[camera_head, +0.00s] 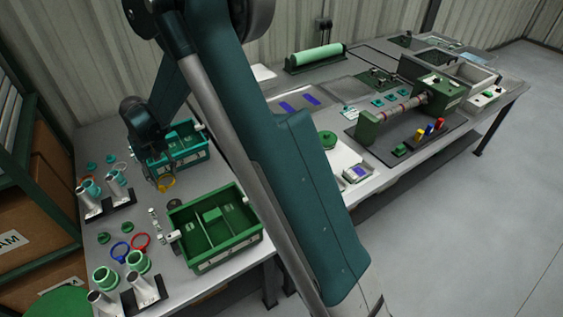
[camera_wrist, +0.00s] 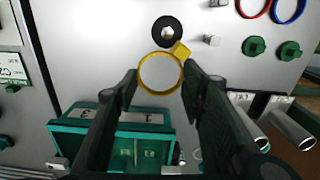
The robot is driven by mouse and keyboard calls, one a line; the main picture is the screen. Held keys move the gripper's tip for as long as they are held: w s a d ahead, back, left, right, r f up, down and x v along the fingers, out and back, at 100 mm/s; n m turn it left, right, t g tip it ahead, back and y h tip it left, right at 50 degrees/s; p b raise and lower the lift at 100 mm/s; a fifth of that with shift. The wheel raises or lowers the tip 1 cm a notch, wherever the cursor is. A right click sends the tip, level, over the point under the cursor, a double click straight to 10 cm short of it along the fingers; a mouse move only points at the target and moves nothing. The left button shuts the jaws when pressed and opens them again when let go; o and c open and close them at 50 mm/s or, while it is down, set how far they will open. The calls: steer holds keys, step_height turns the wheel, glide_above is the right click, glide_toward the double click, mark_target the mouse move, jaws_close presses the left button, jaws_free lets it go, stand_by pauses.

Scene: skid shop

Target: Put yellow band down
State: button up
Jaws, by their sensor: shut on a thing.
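The yellow band (camera_wrist: 146,88) is a thin ring with a small tab at its upper right in the wrist view. My gripper (camera_wrist: 161,80) has one finger on each side of it and is shut on it. In the head view the yellow band (camera_head: 167,187) shows under my gripper (camera_head: 164,182), over the grey table between the teal bin and the green bin. I cannot tell whether the band touches the table top. My arm hides part of the middle of the head view.
The teal bin (camera_head: 181,161) is close beside my gripper, and the green bin (camera_head: 213,262) stands nearer the front. A black disc (camera_wrist: 157,24) lies just past the band. Metal posts (camera_wrist: 290,128), a red ring (camera_head: 141,241) and a blue ring (camera_head: 120,251) are nearby.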

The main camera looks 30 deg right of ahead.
steer(key=s+d+m, duration=0.2)
steer(key=d+m, duration=0.1)
steer(key=d, duration=1.3)
steer(key=s+d+m, duration=0.3)
steer(key=d, duration=1.4)
steer(key=s+d+m, duration=0.2)
steer(key=d+m, duration=0.1)
steer(key=d, duration=1.3)
steer(key=shift+s+d+r, duration=0.15)
steer(key=s+d+m, duration=0.2)
steer(key=s+d, duration=0.5)
steer(key=d, duration=0.5)
steer(key=shift+s+d+m, duration=0.15)
steer(key=shift+s+m, duration=0.2)
steer(key=shift+m, duration=0.05)
steer(key=shift+f+b, duration=0.65)
steer(key=shift+f, duration=2.45)
steer(key=shift+f, duration=0.1)
steer(key=shift+f+b, duration=0.45)
steer(key=shift+f, duration=1.35)
steer(key=shift+f, duration=0.1)
